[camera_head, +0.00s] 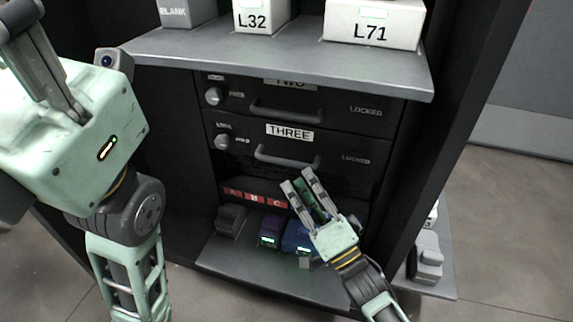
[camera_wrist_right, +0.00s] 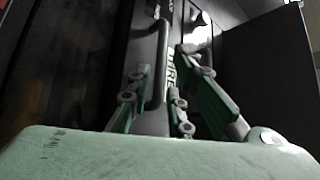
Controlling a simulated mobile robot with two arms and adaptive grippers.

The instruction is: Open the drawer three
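Drawer three (camera_head: 335,152) is a dark, shut drawer front with a white "THREE" label (camera_head: 289,133), a grey bar handle (camera_head: 285,160), a round knob (camera_head: 222,142) at its left and the word "LOCKED" at its right. My right gripper (camera_head: 298,178) is open, its fingertips just below the right part of that handle. In the right wrist view, the handle (camera_wrist_right: 160,70) lies between the lines of the spread fingers; contact cannot be told. My left gripper (camera_head: 40,65) is at the upper left, partly cut off, away from the drawer.
Drawer two (camera_head: 320,102), with a similar handle, sits directly above. A grey shelf (camera_head: 290,68) juts out over both, carrying boxes marked L32 (camera_head: 262,18) and L71 (camera_head: 372,30). Below, a lower shelf (camera_head: 235,262) holds several small devices. A dark cabinet side (camera_head: 430,150) stands at the right.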

